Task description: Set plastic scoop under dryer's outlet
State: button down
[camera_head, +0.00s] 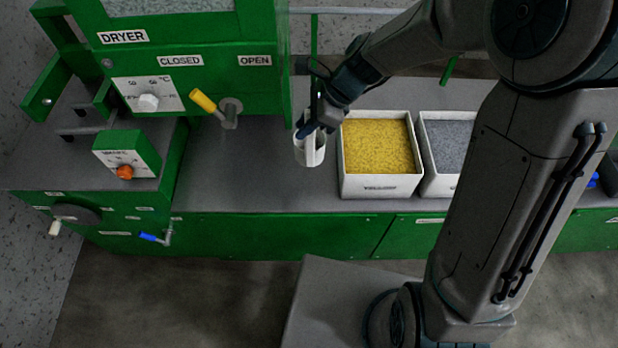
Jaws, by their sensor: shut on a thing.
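A white plastic scoop (311,151) is held in my gripper (310,127), between the dryer and the yellow bin. My gripper is shut on the scoop's rim or handle; the fingers hide the exact grip. The scoop's lower end looks close to the grey counter, but I cannot tell whether it touches. The green dryer (185,40) stands at the left. Its outlet (230,112) is a grey spout low on its front, beside a yellow-handled lever (204,101), left of the scoop. The lever's handle points up and left, under the CLOSED label.
A white bin of yellow granules (380,190) stands just right of the scoop, with a bin of grey granules (433,182) beyond it. Dials and a blue-handled crank (152,238) are at the left. The counter (240,180) below the outlet is clear.

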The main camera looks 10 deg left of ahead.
aim_at(306, 153)
jog(key=shift+f+b, duration=0.3)
jog(key=shift+b, duration=0.2)
notch_tip(306, 153, down, 9)
jog(key=b, duration=0.2)
jog(key=shift+s+f+b, duration=0.1)
jog(key=shift+b, duration=0.2)
jog(key=shift+f, duration=0.2)
jog(key=c, duration=1.3)
grip_release()
jog(key=shift+r, duration=0.15)
